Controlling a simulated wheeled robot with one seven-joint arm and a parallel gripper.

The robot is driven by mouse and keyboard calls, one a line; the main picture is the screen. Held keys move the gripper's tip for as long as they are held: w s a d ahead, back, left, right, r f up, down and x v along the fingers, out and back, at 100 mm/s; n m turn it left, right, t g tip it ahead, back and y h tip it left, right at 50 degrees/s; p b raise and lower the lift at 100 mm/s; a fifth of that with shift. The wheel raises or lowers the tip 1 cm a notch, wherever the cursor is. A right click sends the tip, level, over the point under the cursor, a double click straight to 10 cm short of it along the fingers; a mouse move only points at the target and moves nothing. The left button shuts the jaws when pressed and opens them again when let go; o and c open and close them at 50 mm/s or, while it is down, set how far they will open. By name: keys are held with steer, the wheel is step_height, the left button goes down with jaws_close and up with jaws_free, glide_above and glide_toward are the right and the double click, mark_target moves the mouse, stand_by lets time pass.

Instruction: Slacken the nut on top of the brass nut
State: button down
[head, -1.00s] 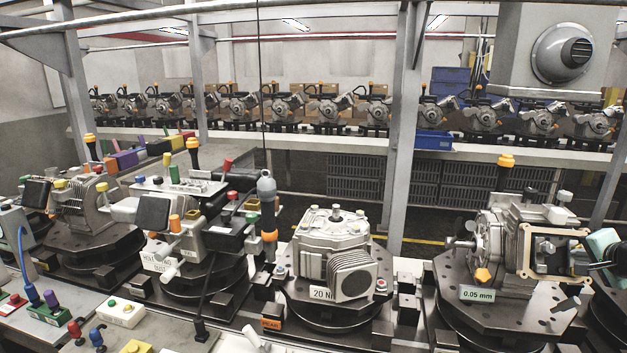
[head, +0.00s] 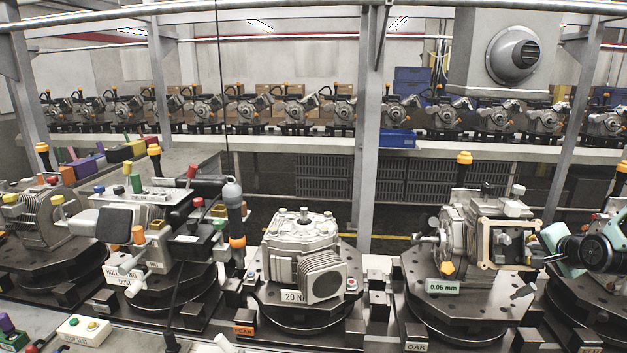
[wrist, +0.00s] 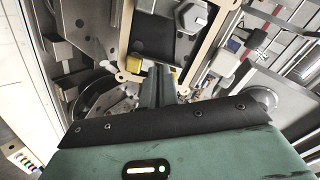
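My gripper (head: 547,259) reaches in from the right in the head view, its tip beside the beige rectangular frame (head: 484,262) on the fixture labelled 0.05 mm. In the wrist view my gripper (wrist: 158,72) shows as narrow grey jaws close together, with nothing seen between them. They sit at the near edge of the beige frame (wrist: 119,40). A large grey hex nut (wrist: 191,16) shows inside the frame's opening, beyond the jaw tips and apart from them. I cannot make out a brass nut, or whether this hex nut sits on one.
Small yellow blocks (wrist: 133,64) sit at the frame's near edge. A grey housing (head: 306,238) on a turntable stands left of the 0.05 mm fixture. An orange-topped post (head: 464,160) rises behind the fixture. A grey pillar (head: 369,150) stands farther back.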

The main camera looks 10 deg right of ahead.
steer(key=shift+s+d, duration=0.15)
steer(key=shift+d, duration=0.15)
steer(key=shift+f, duration=0.1)
steer(key=a+p+v, duration=0.1)
steer(key=p+v, duration=0.1)
steer(key=v, duration=0.4)
steer(key=shift+f+p, duration=0.25)
steer(key=shift+p, duration=0.05)
stand_by(0.5)
